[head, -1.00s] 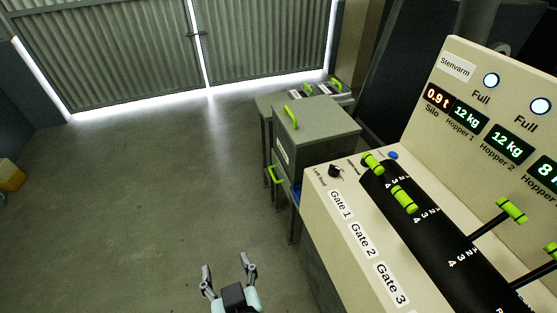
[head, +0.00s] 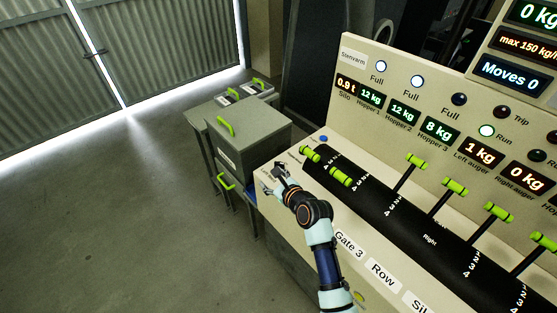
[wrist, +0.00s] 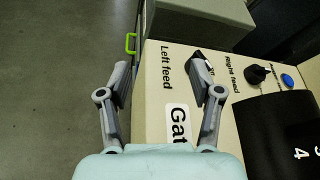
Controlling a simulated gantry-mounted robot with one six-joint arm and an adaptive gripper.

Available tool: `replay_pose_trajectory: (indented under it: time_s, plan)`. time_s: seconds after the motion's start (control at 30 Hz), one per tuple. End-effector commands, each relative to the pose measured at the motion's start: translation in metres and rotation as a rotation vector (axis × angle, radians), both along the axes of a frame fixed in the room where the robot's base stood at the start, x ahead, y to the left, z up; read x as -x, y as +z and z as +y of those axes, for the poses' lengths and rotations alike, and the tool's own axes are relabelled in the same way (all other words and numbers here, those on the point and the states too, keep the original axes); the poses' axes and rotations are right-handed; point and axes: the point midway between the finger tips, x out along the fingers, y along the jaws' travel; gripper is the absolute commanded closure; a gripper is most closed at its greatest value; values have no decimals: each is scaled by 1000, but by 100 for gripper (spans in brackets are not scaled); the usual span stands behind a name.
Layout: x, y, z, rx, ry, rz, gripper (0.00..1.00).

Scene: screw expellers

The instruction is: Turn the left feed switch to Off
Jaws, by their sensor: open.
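The left feed switch (wrist: 197,57) is a black knob beside the "Left feed" label (wrist: 167,68) in the wrist view. The right finger of my gripper (wrist: 160,80) overlaps part of it, so its pointer direction is unclear. My gripper is open and empty above the panel's near left corner. The label lies between the fingers, while the switch is at the right fingertip; I cannot tell whether they touch. In the head view my gripper (head: 277,178) covers the switch.
The right feed switch (wrist: 258,74), a black knob, and a blue button (wrist: 288,80) sit to the right. Green-handled levers (head: 341,177) rise from the black strip. A grey box (head: 237,135) with green handles stands beyond the panel. Open floor lies to the left.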

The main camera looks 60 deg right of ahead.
Motion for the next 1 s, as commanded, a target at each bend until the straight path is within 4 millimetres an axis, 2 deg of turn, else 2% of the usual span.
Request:
replay_pose_trajectory:
  time_s: [0.03, 0.1, 0.17, 0.27, 0.43, 0.7, 1.0]
  plan:
    - [17, -1, -24, -95, -89, -59, 35]
    - [31, -6, -44, -194, -173, -130, 35]
    - [38, -9, -53, -237, -212, -163, 35]
    - [40, -11, -55, -256, -228, -180, 35]
    - [28, -20, -63, -255, -224, -177, 35]
    - [-9, -40, -89, -254, -222, -176, 35]
    - [-20, -41, -97, -252, -223, -174, 35]
